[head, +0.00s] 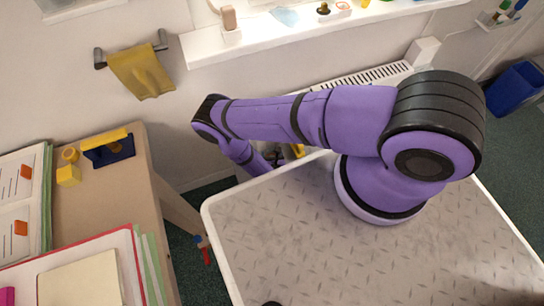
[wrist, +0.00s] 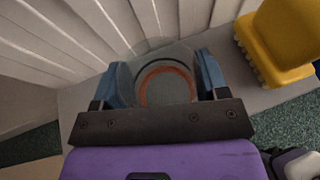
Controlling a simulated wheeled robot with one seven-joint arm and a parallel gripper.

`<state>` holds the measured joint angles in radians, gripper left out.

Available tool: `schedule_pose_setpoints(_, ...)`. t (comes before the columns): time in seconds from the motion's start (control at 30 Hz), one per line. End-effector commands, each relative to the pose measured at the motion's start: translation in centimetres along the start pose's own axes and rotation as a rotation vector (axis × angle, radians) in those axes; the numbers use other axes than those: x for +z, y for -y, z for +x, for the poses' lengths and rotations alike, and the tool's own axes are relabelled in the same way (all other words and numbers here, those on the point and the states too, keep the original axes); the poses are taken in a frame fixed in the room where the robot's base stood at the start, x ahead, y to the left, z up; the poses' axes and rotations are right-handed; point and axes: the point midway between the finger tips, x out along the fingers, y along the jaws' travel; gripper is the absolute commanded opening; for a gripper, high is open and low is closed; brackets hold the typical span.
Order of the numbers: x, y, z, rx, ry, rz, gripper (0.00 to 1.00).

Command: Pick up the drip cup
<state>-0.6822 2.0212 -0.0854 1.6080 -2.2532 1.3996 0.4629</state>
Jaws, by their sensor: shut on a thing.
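The drip cup (wrist: 166,88) shows in the wrist view as a round, greyish cup with an orange-brown ring inside it. My gripper (wrist: 163,74) has its two blue fingers on opposite sides of the cup and is shut on it. The cup is over or on a pale grey surface; I cannot tell whether it is lifted. In the head view my arm reaches down past the edge of my deck, and the cup cannot be made out there.
In the wrist view a yellow brush-like object (wrist: 283,40) stands close at right, and a white ribbed radiator (wrist: 50,50) is close at left. In the head view a wooden desk (head: 100,205) with folders stands left, and a white windowsill (head: 270,38) runs above.

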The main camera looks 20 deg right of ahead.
Motion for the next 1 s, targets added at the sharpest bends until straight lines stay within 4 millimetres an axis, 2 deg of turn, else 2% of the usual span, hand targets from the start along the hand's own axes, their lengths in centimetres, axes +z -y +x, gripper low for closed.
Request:
schedule_pose_setpoints(0.17, 2.4, -0.1, -1.0, 0.001, 0.0, -0.002, 0.42)
schedule_pose_setpoints(0.4, 8.4, -0.1, -3.4, 0.001, 0.002, -0.001, 0.42)
schedule_pose_setpoints(0.6, 12.6, -0.1, -5.2, 0.001, 0.001, 0.0, 0.42)
schedule_pose_setpoints(0.8, 15.1, 0.0, -6.3, 0.0, 0.0, -0.001, 0.42)
schedule_pose_setpoints(1.0, 16.0, 0.0, -6.7, 0.0, -0.001, -0.001, 0.42)
